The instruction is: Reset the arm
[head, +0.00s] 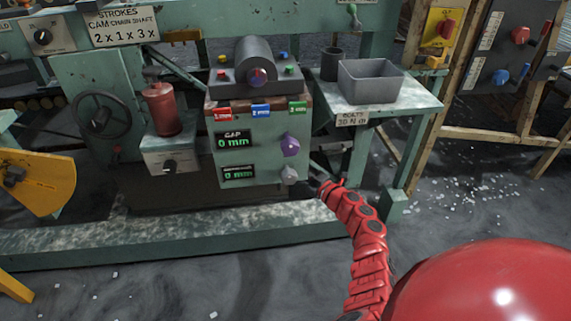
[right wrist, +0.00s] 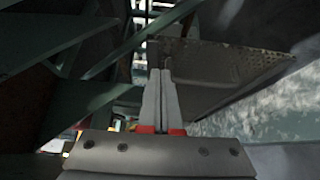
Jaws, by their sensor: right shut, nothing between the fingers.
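My right arm (head: 362,240) is red and segmented, and reaches up from the bottom of the head view. Its gripper (head: 318,184) is near the lower right corner of the green control box (head: 237,150), close to a grey knob (head: 289,175); I cannot tell whether it touches anything. In the right wrist view the two pale fingers of the right gripper (right wrist: 160,75) are together with nothing between them. My left arm and gripper do not show in either view.
A side table (head: 410,100) with a grey bin (head: 370,82) and a dark cup (head: 330,64) stands right of the box. Green legs and a beam (head: 170,237) run low along the machine. White shards lie on the floor at right. Open floor lies in front.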

